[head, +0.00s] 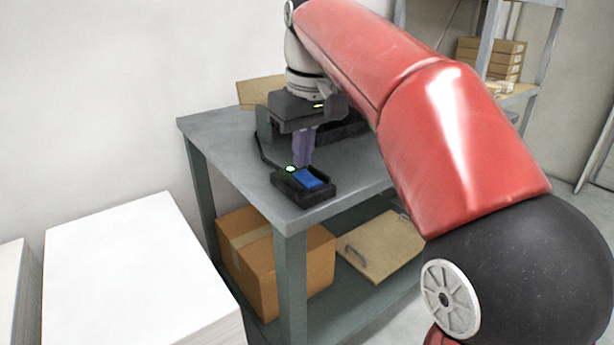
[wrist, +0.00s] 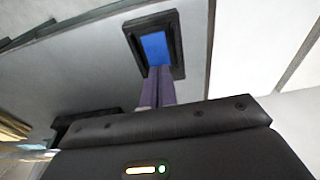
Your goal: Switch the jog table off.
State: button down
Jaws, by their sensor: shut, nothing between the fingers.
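A black switch box (head: 318,194) with a blue pad (head: 310,178) lies near the front corner of the grey table. A small green lamp (head: 290,169) glows on the box. A dark machine, perhaps the jog table (head: 350,131), stands behind, mostly hidden by my gripper and arm. My gripper (head: 301,165) points down with its purple fingers shut and empty, at the box's back side. In the wrist view the fingertips (wrist: 160,68) overlap the lower edge of the blue pad (wrist: 155,48) on the black box (wrist: 176,33). I cannot tell whether they touch it. The lamp is hidden there.
The grey table (head: 225,135) has a lower shelf with a cardboard box (head: 270,250) and a flat tan board (head: 385,246). A black cable runs along the tabletop to the switch box. White stacks (head: 125,265) stand at left. A shelf rack (head: 490,45) stands behind my red arm.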

aim_at(303, 174)
jog(key=shift+f+b, duration=0.55)
jog(key=shift+f, duration=0.3)
dwell(0.3)
jog(key=shift+r, duration=0.1)
notch_tip(303, 174, up, 5)
jog(key=p, duration=0.5)
jog(key=shift+r, duration=0.95)
jog(key=shift+s+d, duration=0.1)
jog(key=s+d+f+m+t, duration=0.2)
jog(key=s+d+f, duration=0.4)
jog(key=s+f, duration=0.4)
jog(key=s+d+f+m+t+h, duration=0.1)
jog(key=s+d+f+m+t, duration=0.1)
jog(key=s+d+f+m, duration=0.2)
jog(key=s+d+f, duration=0.3)
jog(key=s+f, duration=0.3)
jog(key=shift+d+f+m, duration=0.15)
jog(key=shift+d+m, duration=0.1)
jog(key=shift+m, duration=0.15)
